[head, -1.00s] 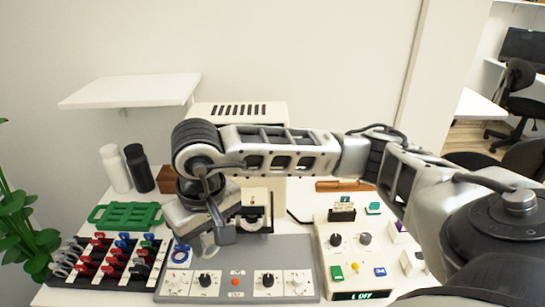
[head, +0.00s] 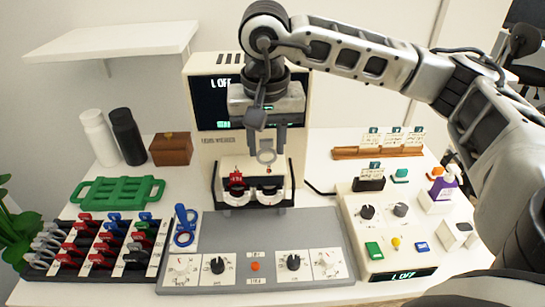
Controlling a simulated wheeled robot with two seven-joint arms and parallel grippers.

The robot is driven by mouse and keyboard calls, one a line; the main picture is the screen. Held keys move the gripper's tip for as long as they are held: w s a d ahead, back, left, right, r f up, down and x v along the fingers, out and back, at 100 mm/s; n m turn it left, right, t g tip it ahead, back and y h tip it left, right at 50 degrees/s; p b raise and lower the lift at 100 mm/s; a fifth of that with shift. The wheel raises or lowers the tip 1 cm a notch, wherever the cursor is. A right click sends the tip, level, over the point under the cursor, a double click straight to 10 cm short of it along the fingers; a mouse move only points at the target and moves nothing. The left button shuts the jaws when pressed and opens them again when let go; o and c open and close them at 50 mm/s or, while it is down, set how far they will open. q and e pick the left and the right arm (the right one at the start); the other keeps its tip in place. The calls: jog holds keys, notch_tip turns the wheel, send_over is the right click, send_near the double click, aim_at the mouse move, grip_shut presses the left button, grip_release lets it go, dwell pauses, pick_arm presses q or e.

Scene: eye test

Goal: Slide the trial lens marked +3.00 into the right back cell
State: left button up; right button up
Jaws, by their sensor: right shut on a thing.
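My right gripper (head: 267,142) points down above the trial frame, shut on a trial lens with a grey round rim (head: 267,157); its marking is too small to read. The trial frame (head: 252,198) is a dark holder with two round cells, in front of the cream machine. A red-handled lens (head: 236,181) stands in its picture-left cell. The picture-right cell (head: 270,190) lies below the held lens, which appears above it and apart; I cannot tell its front slot from its back slot. My left gripper is not in view.
A lens case (head: 95,277) with several red, blue, black and grey lenses is at front left. A grey control panel (head: 255,240) lies in front of the trial frame. A cream switch box (head: 388,235) stands at right, and a screen machine (head: 205,143) behind.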

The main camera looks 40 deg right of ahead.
aim_at(269, 164)
jog(key=shift+d+f+m, duration=0.2)
jog(key=shift+d+m, duration=0.1)
jog(key=shift+d, duration=0.05)
jog(key=shift+f+b, duration=1.45)
jog(key=shift+f, duration=0.8)
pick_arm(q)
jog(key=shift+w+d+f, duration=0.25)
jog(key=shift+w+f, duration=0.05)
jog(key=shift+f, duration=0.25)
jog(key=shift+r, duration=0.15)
